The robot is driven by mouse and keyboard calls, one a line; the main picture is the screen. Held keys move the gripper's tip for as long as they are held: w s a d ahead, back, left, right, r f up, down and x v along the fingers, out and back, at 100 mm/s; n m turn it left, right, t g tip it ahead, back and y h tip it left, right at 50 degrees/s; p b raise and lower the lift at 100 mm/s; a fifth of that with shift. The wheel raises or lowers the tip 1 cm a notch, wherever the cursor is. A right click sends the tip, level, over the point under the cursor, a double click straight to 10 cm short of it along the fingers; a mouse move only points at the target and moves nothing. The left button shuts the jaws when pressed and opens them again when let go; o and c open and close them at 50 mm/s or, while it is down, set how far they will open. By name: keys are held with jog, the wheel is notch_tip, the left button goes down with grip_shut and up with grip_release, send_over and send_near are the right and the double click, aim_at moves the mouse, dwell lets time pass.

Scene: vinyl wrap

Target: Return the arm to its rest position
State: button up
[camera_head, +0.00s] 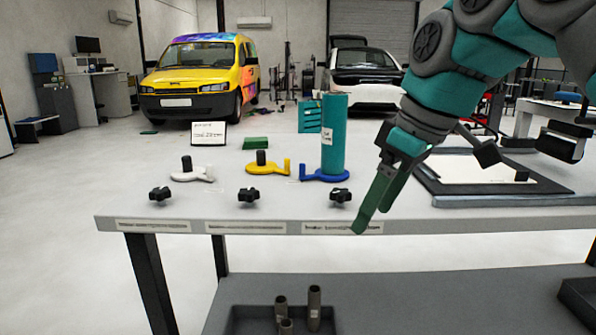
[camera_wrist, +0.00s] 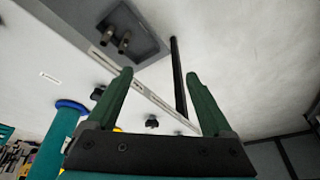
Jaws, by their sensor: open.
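My gripper (camera_head: 372,211) has green fingers and hangs from my teal and grey arm at the right of the head view. It points down and left over the table's front edge, to the right of a teal roll. In the wrist view my gripper (camera_wrist: 160,105) shows its two fingers spread apart, with nothing between them. The teal roll (camera_head: 334,135) stands upright on a blue holder (camera_head: 318,175), and it also shows at the left of the wrist view (camera_wrist: 55,140). My gripper appears apart from the roll.
A yellow holder (camera_head: 268,168) and a white holder (camera_head: 190,173) stand left, each with a bare dark post. Black knobs (camera_head: 248,195) line the front of the table (camera_head: 110,222). A dark-framed board (camera_head: 480,165) lies right. Below, a tray (camera_head: 240,322) holds several tubes (camera_head: 314,305).

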jog(key=s+d+f+m+g+h, duration=0.1)
jog(key=s+f+m, duration=0.2)
jog(key=s+f, duration=0.4)
jog(key=s+d+f+m+g+h, duration=0.1)
jog(key=s+f+m, duration=0.2)
jog(key=s+f, duration=0.4)
jog(key=s+d+f+m+g+h, duration=0.1)
jog(key=s+f, duration=0.6)
jog(key=f, duration=0.9)
jog(key=m+g, duration=0.1)
jog(key=m, duration=0.1)
jog(key=shift+s+d+f+m, duration=0.15)
jog(key=shift+d+f+m, duration=0.2)
jog(key=shift+m, duration=0.05)
